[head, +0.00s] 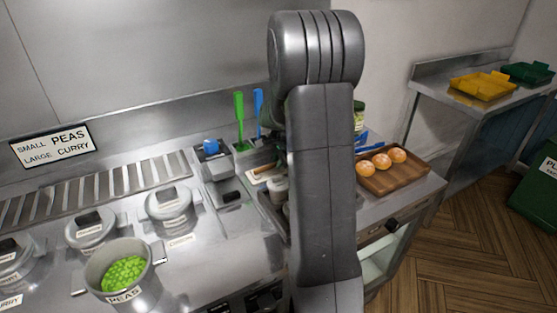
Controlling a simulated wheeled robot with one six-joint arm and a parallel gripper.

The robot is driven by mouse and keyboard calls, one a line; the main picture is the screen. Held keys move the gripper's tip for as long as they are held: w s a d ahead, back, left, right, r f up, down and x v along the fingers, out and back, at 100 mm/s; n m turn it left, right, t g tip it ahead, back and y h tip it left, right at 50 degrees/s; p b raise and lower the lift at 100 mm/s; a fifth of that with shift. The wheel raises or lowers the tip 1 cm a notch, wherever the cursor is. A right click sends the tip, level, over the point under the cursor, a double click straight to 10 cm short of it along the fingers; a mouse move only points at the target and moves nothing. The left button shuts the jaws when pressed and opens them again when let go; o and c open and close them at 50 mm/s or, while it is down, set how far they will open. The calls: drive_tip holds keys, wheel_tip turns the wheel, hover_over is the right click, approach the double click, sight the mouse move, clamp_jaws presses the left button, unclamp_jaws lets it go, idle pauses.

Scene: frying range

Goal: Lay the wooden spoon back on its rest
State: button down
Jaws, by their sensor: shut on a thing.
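My arm stands upright across the middle of the head view and covers much of the work area. My gripper (271,140) shows only as a dark bit at the arm's left edge; its fingertips are hidden. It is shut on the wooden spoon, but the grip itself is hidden. A small brown, wood-coloured piece (263,172) shows just below it, over the counter; I cannot tell whether it is part of the spoon. I cannot make out the spoon rest.
A pot of peas (124,274) and several lidded pots stand at left. Upright green (239,120) and blue (258,100) handled tools stand behind. A wooden tray (403,180) with buns is right of my arm. Yellow (483,86) and green bins sit on the far-right counter.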

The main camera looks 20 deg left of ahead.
drive_tip(key=c, duration=0.8)
unclamp_jaws()
drive_tip(key=shift+c, duration=0.2)
wheel_tip(320, 180, up, 7)
drive_tip(key=p, duration=0.5)
drive_tip(key=shift+f, duration=0.1)
wheel_tip(320, 180, down, 7)
drive_tip(key=b, duration=0.5)
